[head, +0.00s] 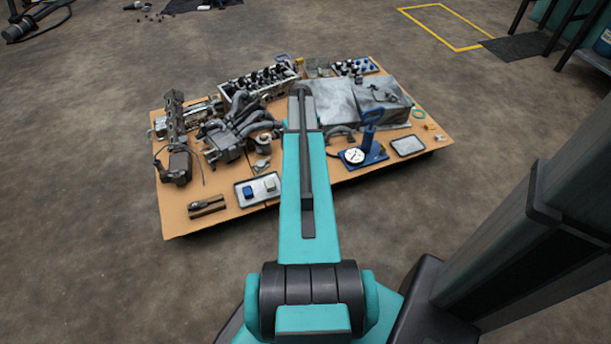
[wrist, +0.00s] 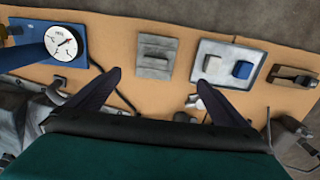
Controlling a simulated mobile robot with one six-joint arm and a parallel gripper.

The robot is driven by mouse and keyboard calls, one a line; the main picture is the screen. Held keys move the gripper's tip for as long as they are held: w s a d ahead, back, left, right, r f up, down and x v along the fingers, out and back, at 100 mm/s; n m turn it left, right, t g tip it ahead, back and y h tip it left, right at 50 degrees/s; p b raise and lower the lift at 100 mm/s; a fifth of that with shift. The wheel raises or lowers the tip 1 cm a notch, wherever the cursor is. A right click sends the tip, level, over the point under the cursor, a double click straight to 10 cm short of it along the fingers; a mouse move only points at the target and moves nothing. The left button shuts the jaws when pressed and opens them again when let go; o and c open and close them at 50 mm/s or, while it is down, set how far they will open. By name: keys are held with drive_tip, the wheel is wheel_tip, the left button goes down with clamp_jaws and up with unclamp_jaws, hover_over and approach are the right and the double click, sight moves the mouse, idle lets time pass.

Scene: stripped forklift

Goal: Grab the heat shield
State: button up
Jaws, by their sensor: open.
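The heat shield seems to be the large silver-grey sheet-metal piece (head: 345,101) at the back right of the board in the head view. In the wrist view a grey metal surface (wrist: 22,112) at the left edge looks like part of it, mostly cut off by my gripper's body. My gripper (wrist: 160,92) is open, its two dark fingers spread and empty above the board. A small grey stepped block (wrist: 156,55) lies just beyond the gap between the fingers. In the head view my own arm hides the gripper and the middle of the board.
A board (head: 176,222) carries a cylinder head (head: 257,80), a manifold (head: 232,135), a blue gauge stand (head: 365,155), a tray (head: 240,196) with small blocks, and an empty-looking tray (head: 408,145). A wooden-brown block (head: 206,207) lies at the front left. Open floor surrounds the board.

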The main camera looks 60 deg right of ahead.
drive_tip(key=shift+s+d+r, duration=0.1)
drive_tip(key=shift+s+d, duration=0.15)
drive_tip(key=shift+d, duration=0.25)
drive_tip(key=shift+f+b, duration=1.2)
drive_tip(key=shift+f, duration=3.15)
drive_tip(key=shift+s+a+f+b, duration=0.1)
drive_tip(key=shift+f+b, duration=0.55)
drive_tip(key=shift+f, duration=0.65)
drive_tip(key=shift+s+f+b, duration=0.1)
drive_tip(key=shift+f+b, duration=0.55)
drive_tip(key=shift+f, duration=0.65)
drive_tip(key=c, duration=1.3)
